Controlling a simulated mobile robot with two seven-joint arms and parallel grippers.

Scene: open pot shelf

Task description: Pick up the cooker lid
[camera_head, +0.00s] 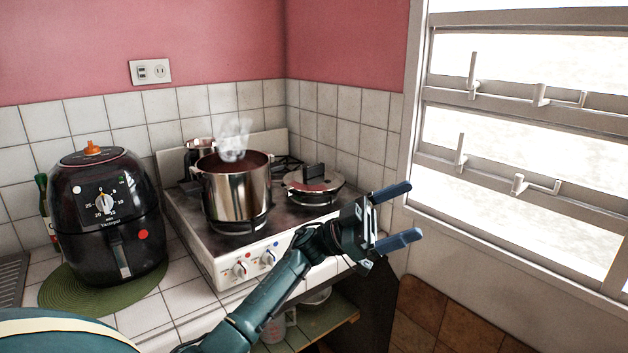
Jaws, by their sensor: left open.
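The cooker lid (314,187) lies on the right side of the white stove. It is round and shiny, with a dark upright handle (313,172) at its middle. My left gripper (405,213) is open and empty, in front of and to the right of the lid, apart from it. Its two blue fingers point to the right, towards the window wall. A steel pot (236,192) stands to the left of the lid, open at the top and steaming. My right gripper is out of view.
The white stove (226,262) has knobs on its front. A black air fryer (105,214) stands on a green round mat (55,292) at the left. A barred window (530,128) is at the right. A low shelf (325,320) lies below the counter.

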